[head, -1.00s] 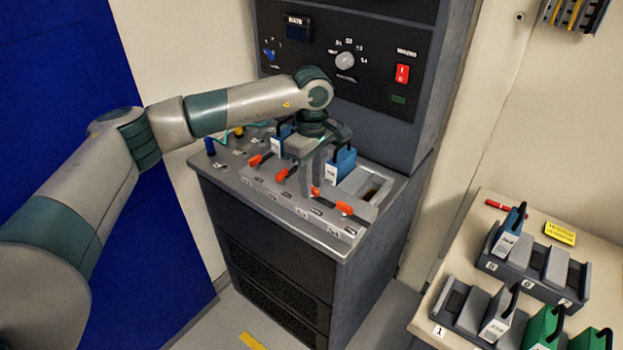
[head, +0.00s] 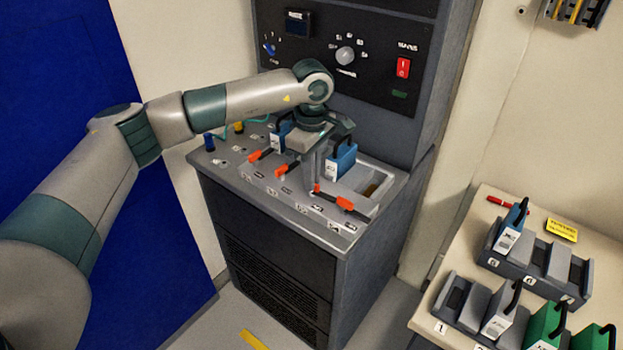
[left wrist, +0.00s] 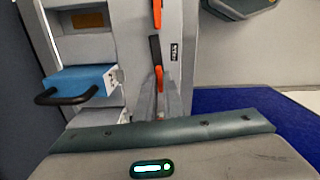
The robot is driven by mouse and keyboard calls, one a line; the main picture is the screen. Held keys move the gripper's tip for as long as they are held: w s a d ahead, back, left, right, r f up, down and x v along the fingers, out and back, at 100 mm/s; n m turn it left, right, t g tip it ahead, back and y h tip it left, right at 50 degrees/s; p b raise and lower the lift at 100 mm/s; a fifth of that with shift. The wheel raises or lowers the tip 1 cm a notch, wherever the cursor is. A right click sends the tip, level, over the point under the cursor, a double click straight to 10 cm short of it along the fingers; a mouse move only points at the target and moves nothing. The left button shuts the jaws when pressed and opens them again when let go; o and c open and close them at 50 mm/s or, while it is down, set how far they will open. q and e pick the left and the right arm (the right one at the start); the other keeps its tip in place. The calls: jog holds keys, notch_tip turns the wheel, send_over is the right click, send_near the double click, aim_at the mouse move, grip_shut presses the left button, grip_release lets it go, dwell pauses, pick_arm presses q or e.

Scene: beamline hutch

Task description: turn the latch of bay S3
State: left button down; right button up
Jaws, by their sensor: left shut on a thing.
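My left gripper (head: 314,178) reaches down over the sloped top of the grey rack. Its fingers are shut on an orange-tipped latch (head: 317,189), third from the left in the row; the bay labels are too small to read. This latch's black arm points right, along the row. In the left wrist view the fingers (left wrist: 160,98) close around the orange tip (left wrist: 159,77). A blue module (head: 341,161) with a black handle sits in the bay just behind; it also shows in the left wrist view (left wrist: 78,86). My right gripper is not in view.
Another orange latch (head: 345,204) lies close to the right, beside an open bay. Two more latches (head: 281,172) are to the left. A dark control panel (head: 380,55) rises behind. A bench with module holders (head: 535,275) stands at the right.

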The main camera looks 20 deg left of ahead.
pick_arm(q)
jog(key=n+b, duration=0.4)
jog(key=shift+f, duration=0.15)
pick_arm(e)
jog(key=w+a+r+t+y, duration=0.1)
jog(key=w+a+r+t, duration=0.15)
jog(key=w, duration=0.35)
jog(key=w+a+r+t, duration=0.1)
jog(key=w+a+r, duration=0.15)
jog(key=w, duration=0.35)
pick_arm(q)
jog(key=n+b, duration=0.3)
jog(key=n, duration=0.2)
jog(key=shift+n, duration=0.4)
jog(key=n+b, duration=0.2)
jog(key=n, duration=0.1)
jog(key=shift+r+n+b, duration=0.2)
jog(key=shift+n+b, duration=0.4)
jog(key=shift+n, duration=1.2)
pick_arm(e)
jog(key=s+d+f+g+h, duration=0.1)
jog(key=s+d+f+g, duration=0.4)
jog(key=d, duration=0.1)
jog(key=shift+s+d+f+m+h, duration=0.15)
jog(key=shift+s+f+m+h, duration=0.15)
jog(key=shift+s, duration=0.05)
pick_arm(q)
jog(key=c, duration=1.9)
grip_release()
jog(key=shift+o, duration=0.2)
